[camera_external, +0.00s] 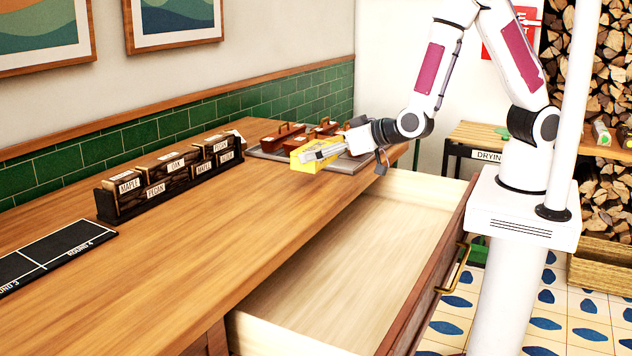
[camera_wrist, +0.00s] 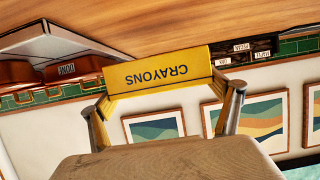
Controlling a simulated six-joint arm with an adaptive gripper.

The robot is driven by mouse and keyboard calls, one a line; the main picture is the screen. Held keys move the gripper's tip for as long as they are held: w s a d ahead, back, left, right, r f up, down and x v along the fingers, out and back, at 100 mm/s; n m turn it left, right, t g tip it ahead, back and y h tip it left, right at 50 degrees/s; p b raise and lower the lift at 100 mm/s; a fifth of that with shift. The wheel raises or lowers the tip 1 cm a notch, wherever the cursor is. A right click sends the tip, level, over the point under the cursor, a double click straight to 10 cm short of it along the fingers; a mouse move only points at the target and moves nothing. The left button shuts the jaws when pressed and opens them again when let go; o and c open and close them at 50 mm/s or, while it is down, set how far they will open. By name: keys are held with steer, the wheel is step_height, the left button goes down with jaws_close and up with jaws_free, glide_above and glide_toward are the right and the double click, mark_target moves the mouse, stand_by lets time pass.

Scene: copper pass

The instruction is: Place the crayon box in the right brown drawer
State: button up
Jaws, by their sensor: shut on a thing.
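The yellow crayon box (camera_external: 308,156) is in my gripper (camera_external: 322,152), over the back part of the wooden counter near a grey tray. In the wrist view the box (camera_wrist: 158,74) shows the word CRAYONS upside down, with a finger of my gripper (camera_wrist: 165,108) on either side of it. I cannot tell whether the box is clear of the counter. The brown drawer (camera_external: 345,255) below the counter is pulled out, and its pale wooden inside looks empty. Its brass handle (camera_external: 455,268) is on the brown front.
A grey tray (camera_external: 262,153) holds several reddish-brown handled boxes (camera_external: 290,131) beside my gripper. A dark rack (camera_external: 110,204) of labelled wood blocks stands along the green tiled wall. A black board (camera_external: 45,255) lies at the left. The front of the counter is clear.

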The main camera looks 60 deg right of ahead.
steer(key=s+a, duration=0.1)
steer(key=s, duration=0.1)
steer(key=s+a+f, duration=0.1)
steer(key=s+a, duration=0.1)
steer(key=s+a+f, duration=0.1)
steer(key=s+a, duration=0.1)
steer(key=shift+s+f, duration=0.1)
steer(key=shift+s, duration=0.2)
steer(key=s+a+f, duration=0.2)
steer(key=s, duration=0.5)
steer(key=s+d+f, duration=0.3)
steer(key=s+d, duration=0.3)
steer(key=s, duration=0.1)
steer(key=shift+s+m+h, duration=0.3)
steer(key=shift+s, duration=0.1)
steer(key=shift+f, duration=0.15)
steer(key=shift+f, duration=2.1)
steer(key=shift+f, duration=1.8)
steer(key=shift+f, duration=0.45)
